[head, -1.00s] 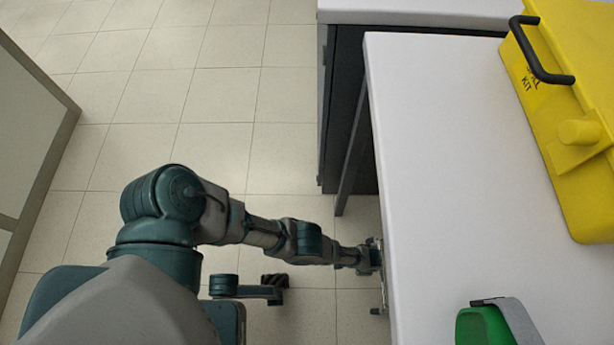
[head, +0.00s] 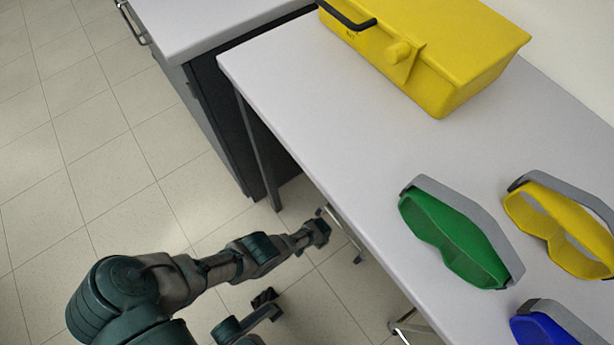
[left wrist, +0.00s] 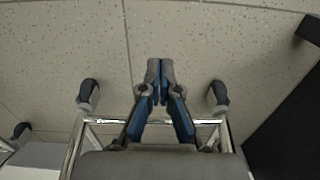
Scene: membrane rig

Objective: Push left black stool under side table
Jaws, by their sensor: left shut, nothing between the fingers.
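The side table (head: 290,110) has a white top and thin dark legs. A chrome-framed stool (head: 347,240) shows at its near edge, partly beneath the top; its seat is hidden. My left gripper (head: 324,228) is low beside this frame, at the table's edge. In the left wrist view the gripper (left wrist: 157,88) is shut and empty, between two dark-tipped feet of a chrome frame (left wrist: 107,122). Contact is not clear. Another chrome frame (head: 405,325) shows farther along the table edge, mostly hidden.
A yellow spill kit box (head: 440,60), green goggles (head: 450,235), yellow goggles (head: 560,228) and blue goggles (head: 550,325) lie on the table. A dark-sided cabinet (head: 225,110) stands beyond its far leg. The tiled floor (head: 90,170) at left is clear.

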